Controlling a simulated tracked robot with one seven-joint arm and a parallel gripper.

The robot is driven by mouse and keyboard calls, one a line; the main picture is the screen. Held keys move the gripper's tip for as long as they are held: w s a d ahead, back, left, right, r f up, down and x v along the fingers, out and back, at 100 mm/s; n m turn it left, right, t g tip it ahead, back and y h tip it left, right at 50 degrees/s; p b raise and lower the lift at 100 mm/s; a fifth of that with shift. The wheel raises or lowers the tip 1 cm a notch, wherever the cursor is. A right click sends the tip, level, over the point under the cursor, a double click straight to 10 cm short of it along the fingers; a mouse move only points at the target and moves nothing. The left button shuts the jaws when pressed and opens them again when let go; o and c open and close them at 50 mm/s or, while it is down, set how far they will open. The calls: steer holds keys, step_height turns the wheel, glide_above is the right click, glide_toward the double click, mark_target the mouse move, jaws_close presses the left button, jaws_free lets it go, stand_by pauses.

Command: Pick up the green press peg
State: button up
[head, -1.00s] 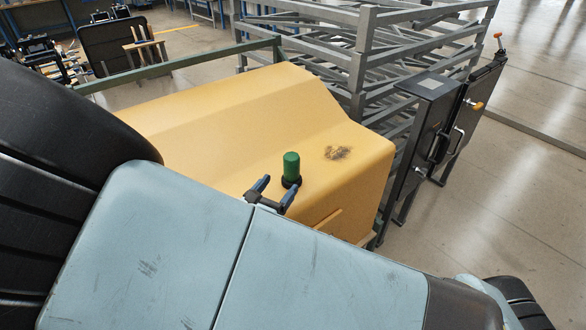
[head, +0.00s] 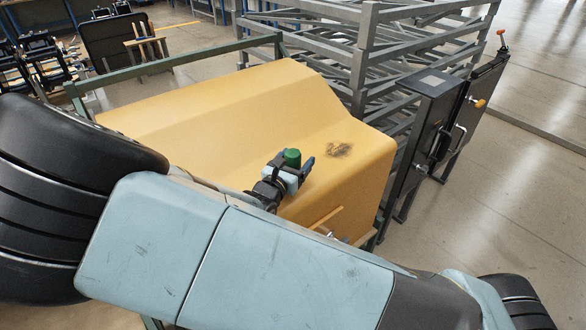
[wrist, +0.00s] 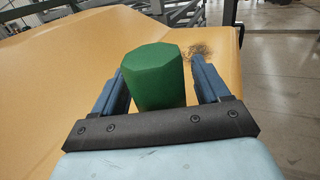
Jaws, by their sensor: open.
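The green press peg (head: 292,156) stands upright on the yellow sloped surface (head: 215,105). My gripper (head: 290,162) is at the peg, with one finger on each side of it. In the wrist view the green peg (wrist: 153,76) sits between the two blue fingers of my gripper (wrist: 160,88). The jaws are open, and a narrow gap shows at the right finger; contact at the left finger cannot be told. The peg's lower part is hidden behind the gripper's dark crossbar and body.
A dark scuffed patch (head: 339,149) marks the yellow surface just right of the peg. A grey metal rack (head: 365,60) stands behind it, and a dark cabinet with handles (head: 430,125) stands to the right. A green rail (head: 180,62) runs along the back left.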

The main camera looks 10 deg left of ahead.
steer(key=shift+c, duration=0.4)
steer(key=c, duration=1)
